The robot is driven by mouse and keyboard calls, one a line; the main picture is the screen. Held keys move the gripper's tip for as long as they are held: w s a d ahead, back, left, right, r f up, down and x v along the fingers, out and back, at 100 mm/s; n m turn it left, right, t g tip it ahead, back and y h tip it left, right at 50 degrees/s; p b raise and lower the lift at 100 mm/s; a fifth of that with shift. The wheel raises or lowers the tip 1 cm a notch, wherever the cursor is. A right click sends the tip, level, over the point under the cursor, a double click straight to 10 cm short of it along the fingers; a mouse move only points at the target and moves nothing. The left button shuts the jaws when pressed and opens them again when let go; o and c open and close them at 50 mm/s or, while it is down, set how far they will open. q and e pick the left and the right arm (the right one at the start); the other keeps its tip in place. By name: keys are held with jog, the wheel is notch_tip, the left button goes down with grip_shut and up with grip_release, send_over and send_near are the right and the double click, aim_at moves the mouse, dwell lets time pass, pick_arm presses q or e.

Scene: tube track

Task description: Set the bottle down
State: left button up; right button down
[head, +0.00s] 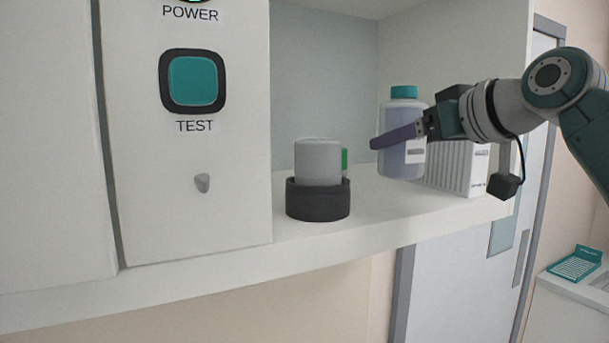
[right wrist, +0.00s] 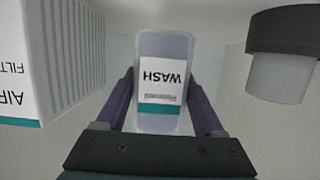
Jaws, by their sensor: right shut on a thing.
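The bottle (head: 396,113) is pale bluish-grey with a teal cap, and stands upright in the head view. In the right wrist view the bottle (right wrist: 165,50) shows a white label reading WASH, upside down in that picture. My right gripper (right wrist: 163,88) is shut on the bottle, with one purple finger on each side. In the head view the near finger crosses the bottle's front. The bottle's base is close above the white shelf (head: 375,205) or on it; I cannot tell whether they touch. My left gripper is not in view.
A grey cylinder (head: 318,162) in a black round base (head: 318,204) stands left of the bottle, with a green piece behind it. A white ribbed air filter box (head: 455,167) stands close on the right. A panel with a teal TEST button (head: 193,81) bounds the shelf on the left.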

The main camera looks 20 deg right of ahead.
aim_at(415, 159)
notch_tip(415, 159, down, 4)
jog(key=shift+r+b, duration=0.25)
jog(key=shift+b, duration=0.9)
jog(key=shift+r, duration=0.15)
grip_release()
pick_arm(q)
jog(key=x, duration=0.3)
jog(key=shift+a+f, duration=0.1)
